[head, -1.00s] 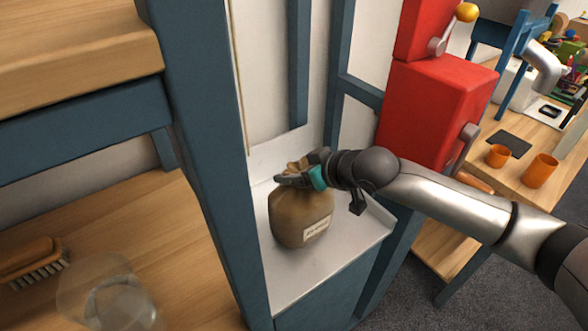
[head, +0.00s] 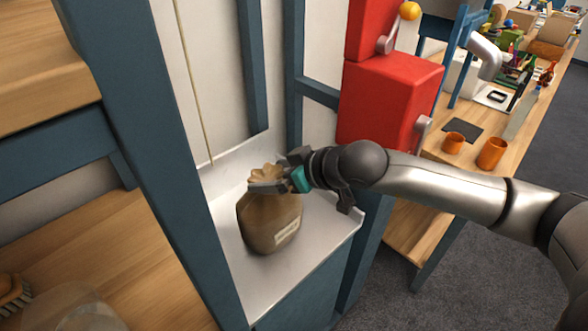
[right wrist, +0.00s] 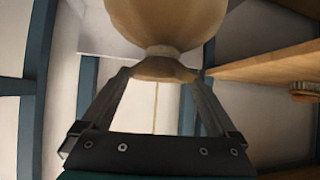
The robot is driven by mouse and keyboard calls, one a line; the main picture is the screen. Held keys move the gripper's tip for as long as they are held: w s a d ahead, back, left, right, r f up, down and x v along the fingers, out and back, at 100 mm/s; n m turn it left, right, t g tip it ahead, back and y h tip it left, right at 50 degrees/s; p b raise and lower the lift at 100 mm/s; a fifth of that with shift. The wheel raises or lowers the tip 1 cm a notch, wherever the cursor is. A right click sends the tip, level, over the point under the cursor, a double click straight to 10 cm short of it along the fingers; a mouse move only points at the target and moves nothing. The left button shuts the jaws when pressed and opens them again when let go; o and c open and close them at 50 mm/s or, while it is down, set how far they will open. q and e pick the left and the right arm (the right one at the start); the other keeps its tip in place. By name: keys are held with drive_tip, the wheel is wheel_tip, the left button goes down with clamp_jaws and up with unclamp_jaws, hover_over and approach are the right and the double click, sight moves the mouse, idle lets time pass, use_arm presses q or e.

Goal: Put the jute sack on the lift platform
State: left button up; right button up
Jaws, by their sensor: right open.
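The brown jute sack (head: 262,222), with a pale label, stands upright on the white lift platform (head: 325,222) inside the blue frame. My right gripper (head: 266,187) is at the sack's gathered neck, its fingers open on either side of it. In the right wrist view the sack (right wrist: 165,22) shows between the two spread fingers (right wrist: 163,85), with a gap beside the neck. My left gripper is not in view.
A blue post (head: 150,160) stands close left of the platform. A red machine (head: 390,95) with levers is behind my right arm. Orange cups (head: 492,153) stand on a wooden bench at right. A wooden shelf (head: 130,270) is at left.

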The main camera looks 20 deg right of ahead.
drive_tip(key=v, duration=0.7)
idle(1.4)
